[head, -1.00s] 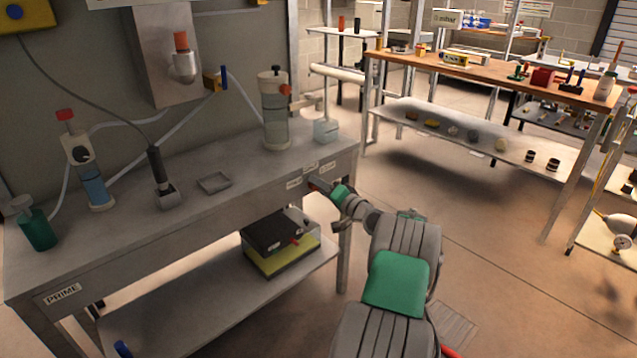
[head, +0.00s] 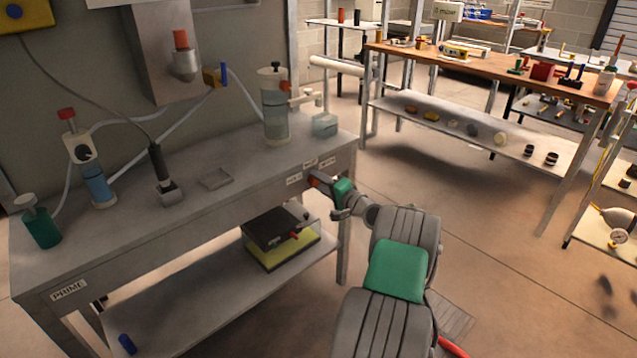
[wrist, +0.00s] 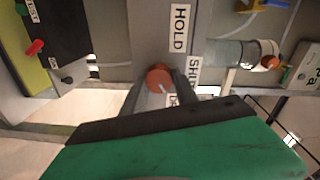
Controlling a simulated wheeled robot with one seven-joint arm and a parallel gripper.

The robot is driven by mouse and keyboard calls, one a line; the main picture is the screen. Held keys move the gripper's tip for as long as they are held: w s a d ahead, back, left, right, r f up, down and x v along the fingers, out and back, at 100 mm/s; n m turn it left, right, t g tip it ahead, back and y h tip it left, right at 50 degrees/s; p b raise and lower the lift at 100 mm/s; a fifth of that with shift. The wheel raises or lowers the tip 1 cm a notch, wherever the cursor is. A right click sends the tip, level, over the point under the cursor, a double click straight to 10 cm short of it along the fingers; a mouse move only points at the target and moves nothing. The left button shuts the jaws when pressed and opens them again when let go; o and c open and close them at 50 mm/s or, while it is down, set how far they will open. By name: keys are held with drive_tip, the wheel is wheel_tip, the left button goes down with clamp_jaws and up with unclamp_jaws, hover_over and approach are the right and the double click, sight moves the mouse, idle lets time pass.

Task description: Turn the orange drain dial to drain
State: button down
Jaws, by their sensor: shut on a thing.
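The orange dial (wrist: 159,77) sits on the grey front edge of the bench, and a pale pointer line on its face slants toward the lower right in the wrist view. A HOLD label (wrist: 180,28) is above it there. A partly hidden label starting with SH (wrist: 193,71) is to its right, and another cut-off label (wrist: 174,100) is below it. My gripper (wrist: 160,83) has its dark fingers on both sides of the dial, shut on it. In the head view my gripper (head: 319,182) is at the bench's right front edge and hides most of the dial.
The grey bench (head: 120,225) carries a clear cylinder (head: 275,115) near its right end. A black-lidded box with a yellow base (head: 281,240) stands on the shelf below. A wooden-topped table (head: 490,68) stands behind at the right. Open floor lies right of the bench.

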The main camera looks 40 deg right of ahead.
drive_tip(key=c, duration=0.9)
unclamp_jaws()
drive_tip(key=shift+c, duration=0.2)
drive_tip(key=s, duration=0.7)
drive_tip(key=shift+s+r+p, duration=0.2)
drive_tip(key=shift+s+p, duration=0.15)
drive_tip(key=shift+p, duration=0.1)
